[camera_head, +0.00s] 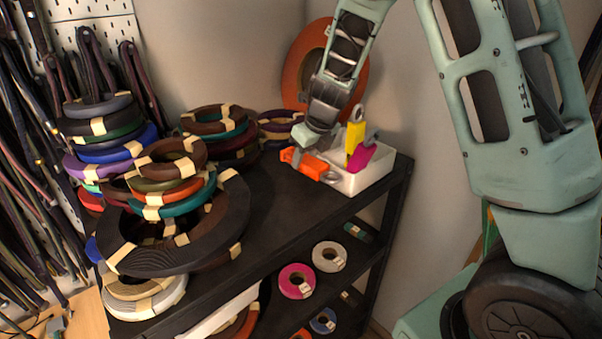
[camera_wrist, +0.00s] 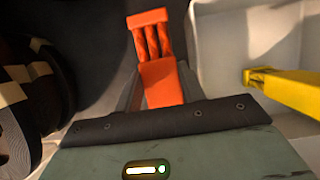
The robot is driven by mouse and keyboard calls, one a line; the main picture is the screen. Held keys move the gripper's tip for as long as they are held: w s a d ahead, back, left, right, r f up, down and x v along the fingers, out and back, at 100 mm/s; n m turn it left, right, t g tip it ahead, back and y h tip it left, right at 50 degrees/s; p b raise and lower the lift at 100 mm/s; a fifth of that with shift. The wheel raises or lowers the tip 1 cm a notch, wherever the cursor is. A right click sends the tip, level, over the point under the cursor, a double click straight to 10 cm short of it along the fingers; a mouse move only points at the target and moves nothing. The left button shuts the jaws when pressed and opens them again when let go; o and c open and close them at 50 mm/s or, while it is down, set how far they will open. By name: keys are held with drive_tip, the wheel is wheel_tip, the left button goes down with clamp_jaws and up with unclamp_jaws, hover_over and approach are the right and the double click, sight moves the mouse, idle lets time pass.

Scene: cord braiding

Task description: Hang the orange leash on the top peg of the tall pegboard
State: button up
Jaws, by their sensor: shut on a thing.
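The orange leash (camera_head: 316,166) is a short folded bundle at the left edge of the white tray on the shelf top. My gripper (camera_head: 303,149) points down at it and is shut on it. In the wrist view the orange leash (camera_wrist: 152,38) sticks out between the fingers of my gripper (camera_wrist: 160,85), over the dark shelf top just left of the tray wall. I cannot tell whether it touches the shelf. A white perforated pegboard (camera_head: 97,6) shows partly at the top left, with dark cords in front of it. Its top peg is not in view.
The white tray (camera_head: 375,181) holds a yellow bundle (camera_head: 354,137) and a magenta bundle (camera_head: 360,157). Tall stacks of cord coils (camera_head: 150,235) crowd the left of the black shelf unit (camera_head: 290,214). A large orange-brown coil (camera_head: 300,62) leans on the wall behind my gripper.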

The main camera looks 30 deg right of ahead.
sight(305, 185)
drive_tip(key=shift+f, duration=2.45)
drive_tip(key=shift+f+b, duration=0.1)
drive_tip(key=shift+b, duration=0.2)
drive_tip(key=o, duration=1.1)
drive_tip(key=shift+c, duration=0.2)
drive_tip(key=shift+f, duration=0.15)
drive_tip(key=p+v, duration=0.3)
drive_tip(key=v, duration=1.4)
drive_tip(key=shift+s, duration=0.2)
